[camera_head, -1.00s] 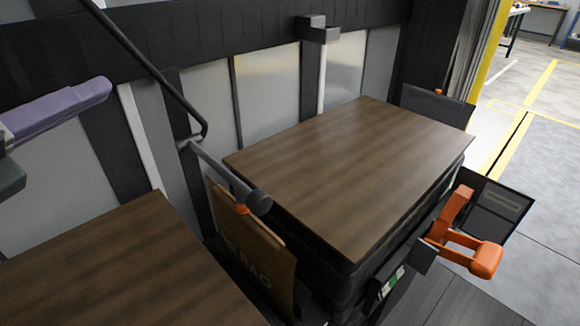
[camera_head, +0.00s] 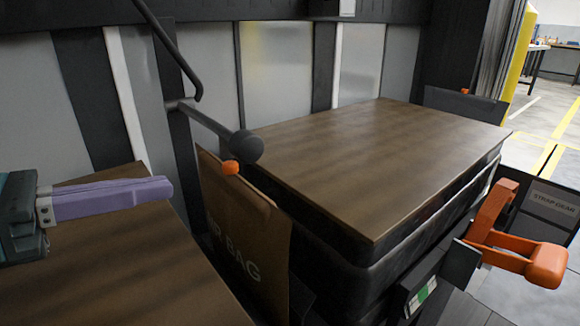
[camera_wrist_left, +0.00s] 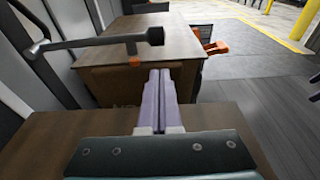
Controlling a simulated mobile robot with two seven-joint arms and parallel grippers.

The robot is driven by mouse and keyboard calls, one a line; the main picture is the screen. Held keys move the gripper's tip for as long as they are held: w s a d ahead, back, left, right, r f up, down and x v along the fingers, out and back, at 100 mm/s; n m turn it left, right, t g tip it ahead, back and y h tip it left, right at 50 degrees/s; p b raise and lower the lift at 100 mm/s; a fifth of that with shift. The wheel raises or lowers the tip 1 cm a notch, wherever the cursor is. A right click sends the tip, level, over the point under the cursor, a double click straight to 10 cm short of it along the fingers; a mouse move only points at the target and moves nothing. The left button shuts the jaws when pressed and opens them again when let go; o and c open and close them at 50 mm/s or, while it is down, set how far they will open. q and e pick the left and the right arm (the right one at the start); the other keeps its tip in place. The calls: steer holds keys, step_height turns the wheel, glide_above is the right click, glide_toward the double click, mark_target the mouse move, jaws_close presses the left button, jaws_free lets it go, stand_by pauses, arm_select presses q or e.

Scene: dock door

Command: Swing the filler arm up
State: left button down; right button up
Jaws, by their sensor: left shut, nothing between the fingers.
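The filler arm (camera_head: 212,128) is a dark grey rod with a thick round end and an orange tip below it. It sticks out from a dark post and slopes slightly down toward me in the head view. A dark hose runs up from its base. It also shows in the left wrist view (camera_wrist_left: 95,41), lying across beyond my fingers. My left gripper (camera_head: 168,188) has purple fingers, shut and empty, left of and lower in the picture than the filler arm's end. In the left wrist view its fingertips (camera_wrist_left: 159,74) point toward the orange tip, apart from it as far as I can tell.
A brown bag (camera_head: 243,235) marked "BAG" stands below the arm's end, between two wood-topped loads (camera_head: 385,150) and (camera_head: 130,265). An orange ratchet handle (camera_head: 510,245) and a "STRAP GEAR" sign (camera_head: 553,203) are at right. Open floor lies beyond.

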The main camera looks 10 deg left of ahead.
arm_select(q)
steer(key=x, duration=1)
steer(key=shift+r, duration=0.1)
